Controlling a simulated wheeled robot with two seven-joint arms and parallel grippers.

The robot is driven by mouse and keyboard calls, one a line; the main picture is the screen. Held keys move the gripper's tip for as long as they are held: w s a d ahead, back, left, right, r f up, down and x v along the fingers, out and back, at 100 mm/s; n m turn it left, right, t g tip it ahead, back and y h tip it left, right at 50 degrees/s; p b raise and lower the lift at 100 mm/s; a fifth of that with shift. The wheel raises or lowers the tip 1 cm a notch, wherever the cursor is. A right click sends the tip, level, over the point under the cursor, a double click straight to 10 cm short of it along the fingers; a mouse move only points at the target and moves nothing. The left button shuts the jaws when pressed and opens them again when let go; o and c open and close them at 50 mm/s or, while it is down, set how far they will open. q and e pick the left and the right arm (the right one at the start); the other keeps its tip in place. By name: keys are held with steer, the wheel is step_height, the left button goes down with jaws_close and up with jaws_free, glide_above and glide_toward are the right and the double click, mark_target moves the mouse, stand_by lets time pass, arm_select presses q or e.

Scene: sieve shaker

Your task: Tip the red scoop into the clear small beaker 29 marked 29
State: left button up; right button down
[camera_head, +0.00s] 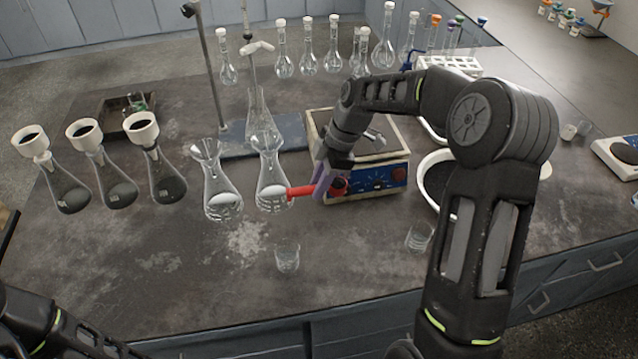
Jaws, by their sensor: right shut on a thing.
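My right gripper (328,184) is shut on the red scoop (301,191), in front of the hotplate-like box. The scoop points left, roughly level, its end at or in front of the right-hand clear flask. I cannot tell whether they touch or what the scoop holds. A clear small beaker (287,257) stands upright on the bench, below and left of the gripper. Another clear small beaker (419,237) stands farther right, near my right arm. The number 29 is not readable on either. Only part of my left arm shows at the lower left; its gripper is out of view.
Two clear flasks with white contents (222,199) (272,187) stand near the scoop. Several dark-filled flasks with white funnels (116,187) stand left. The box with a blue front (380,178) is behind the gripper. A white basin (433,166) is right. The front-left bench is clear.

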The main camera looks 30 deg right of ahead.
step_height(320, 180, up, 2)
steer(key=shift+r+p, duration=0.25)
steer(key=shift+p, duration=0.55)
steer(key=shift+s+a+m+t+h+p, duration=0.7)
steer(key=shift+s+a+m, duration=0.45)
steer(key=shift+a+m, duration=2.4)
steer(key=shift+s+a+m+t+h+p, duration=0.65)
steer(key=shift+s+a+m, duration=0.5)
steer(key=shift+a+m, duration=2.4)
steer(key=shift+w+d+f+m+g+y+b, duration=0.15)
steer(key=shift+f+m+g+y+b, duration=0.55)
steer(key=shift+y+b, duration=2.1)
steer(key=shift+w+d+f+m+g+y+b, duration=0.3)
steer(key=shift+f+y+b, duration=1.05)
steer(key=shift+y, duration=2.7)
steer(key=shift+d+f+m+g+y+b, duration=0.1)
steer(key=shift+f+m+g+y+b, duration=0.35)
steer(key=shift+y+b, duration=2.5)
